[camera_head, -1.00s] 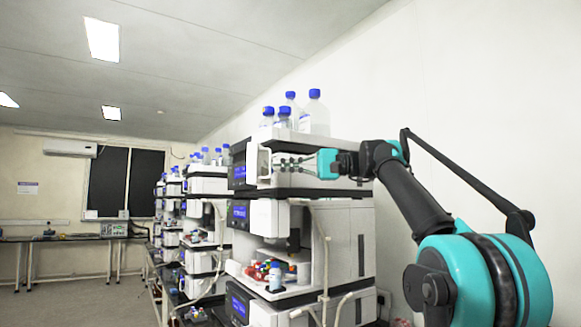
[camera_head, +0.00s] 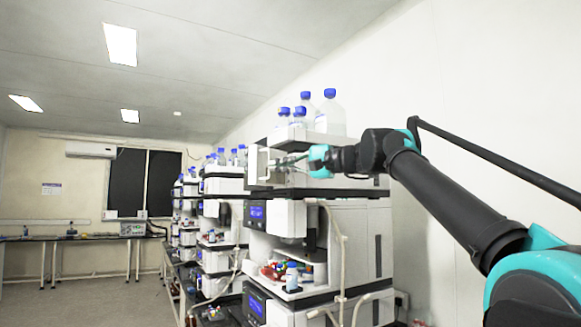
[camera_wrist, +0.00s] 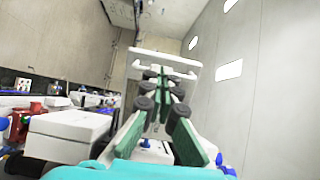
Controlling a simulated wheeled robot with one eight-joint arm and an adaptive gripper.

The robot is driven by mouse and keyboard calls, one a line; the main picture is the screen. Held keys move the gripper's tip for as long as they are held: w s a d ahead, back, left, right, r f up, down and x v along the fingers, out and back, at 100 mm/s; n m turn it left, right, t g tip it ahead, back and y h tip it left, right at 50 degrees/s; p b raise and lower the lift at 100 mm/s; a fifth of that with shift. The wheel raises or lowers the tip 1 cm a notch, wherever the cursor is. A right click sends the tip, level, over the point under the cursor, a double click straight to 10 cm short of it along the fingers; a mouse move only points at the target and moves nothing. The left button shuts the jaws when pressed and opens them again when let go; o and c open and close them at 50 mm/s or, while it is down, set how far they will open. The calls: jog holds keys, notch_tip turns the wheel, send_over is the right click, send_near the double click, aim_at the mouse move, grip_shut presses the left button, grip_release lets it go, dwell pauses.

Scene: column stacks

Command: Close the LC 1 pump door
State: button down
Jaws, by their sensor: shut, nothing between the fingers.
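The pump door (camera_head: 258,163) is a pale panel with a frame-like handle at the front of the top module of the nearest stack. I cannot read a label that names it LC 1. It appears to stand at an angle to the module's front. My gripper (camera_head: 278,163) is shut and empty, with its fingers pointing left at the door's side. In the wrist view the green fingers of my gripper (camera_wrist: 163,78) reach up to the white door frame (camera_wrist: 192,68). I cannot tell whether they touch it.
Blue-capped bottles (camera_head: 330,112) stand on top of the nearest stack. Below are a module with a blue screen (camera_head: 257,212), small coloured vials (camera_head: 291,275) and hanging tubes. More stacks (camera_head: 212,215) recede at left. A white wall is at right; the floor at left is clear.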

aim_at(257, 167)
jog(key=a+m+t, duration=0.1)
jog(key=a+m+t+h, duration=0.1)
jog(key=a+t, duration=0.1)
jog(key=a+m+t+h, duration=0.1)
jog(key=shift+w+a, duration=0.25)
jog(key=shift+w, duration=0.05)
jog(key=shift+w+a+m+t+h, duration=1.8)
jog(key=shift+w+a+t+h, duration=0.3)
jog(key=shift+w+a, duration=1.9)
jog(key=w+m+t+h, duration=0.3)
jog(key=w+m+h, duration=0.3)
jog(key=w, duration=0.7)
jog(key=shift+w+d+h, duration=0.25)
jog(key=shift+w+h, duration=0.1)
jog(key=shift+h, duration=0.85)
